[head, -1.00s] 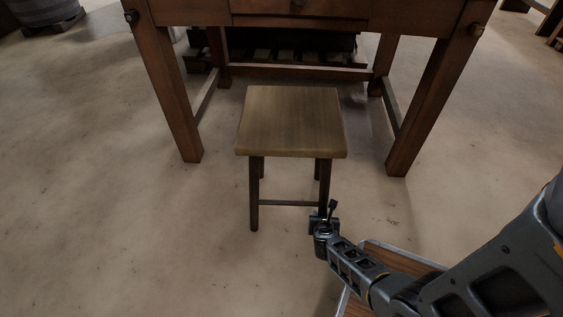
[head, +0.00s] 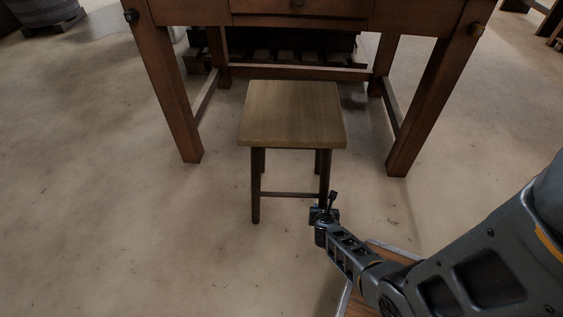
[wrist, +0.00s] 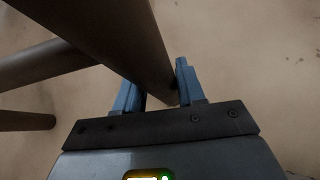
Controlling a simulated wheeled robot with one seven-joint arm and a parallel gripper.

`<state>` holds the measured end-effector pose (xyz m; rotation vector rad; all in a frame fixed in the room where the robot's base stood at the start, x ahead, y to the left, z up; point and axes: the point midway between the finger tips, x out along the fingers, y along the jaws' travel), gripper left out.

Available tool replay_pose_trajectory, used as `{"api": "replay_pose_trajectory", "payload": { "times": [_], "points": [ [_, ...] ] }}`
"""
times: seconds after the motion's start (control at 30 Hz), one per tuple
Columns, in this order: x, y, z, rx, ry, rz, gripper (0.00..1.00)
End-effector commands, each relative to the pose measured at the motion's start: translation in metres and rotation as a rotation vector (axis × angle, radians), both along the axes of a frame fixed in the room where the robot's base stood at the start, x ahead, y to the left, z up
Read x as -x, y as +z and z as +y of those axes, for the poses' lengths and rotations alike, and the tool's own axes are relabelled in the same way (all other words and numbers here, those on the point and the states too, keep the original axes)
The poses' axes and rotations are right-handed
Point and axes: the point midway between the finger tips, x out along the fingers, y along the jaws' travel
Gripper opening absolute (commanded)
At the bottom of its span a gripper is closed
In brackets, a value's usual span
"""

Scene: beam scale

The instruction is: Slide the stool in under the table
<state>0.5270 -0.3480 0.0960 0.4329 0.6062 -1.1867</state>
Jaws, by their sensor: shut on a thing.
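The stool (head: 293,115) has a square light wooden seat and dark legs. It stands upright on the floor in front of the table (head: 300,20), between the table's two front legs as seen in the head view. Its seat's far edge reaches toward the space under the table. My gripper (head: 323,209) is at the stool's near right leg, low down. In the wrist view, the gripper's blue fingers (wrist: 158,92) are on either side of that dark stool leg (wrist: 142,50), shut on it.
A low rail (head: 300,72) runs across the table's back, with a dark slatted thing (head: 265,55) behind it. The table's front legs (head: 178,100) and (head: 432,105) leave a gap on each side of the stool. A barrel (head: 45,10) stands far left.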

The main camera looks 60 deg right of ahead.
Motion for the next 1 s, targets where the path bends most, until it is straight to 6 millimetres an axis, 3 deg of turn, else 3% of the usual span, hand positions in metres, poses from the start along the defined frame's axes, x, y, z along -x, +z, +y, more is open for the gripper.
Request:
{"api": "replay_pose_trajectory", "payload": {
  "times": [1.0],
  "points": [
    [-0.013,0.002,-0.034,0.002,-0.003,-0.008,0.00]
  ]
}}
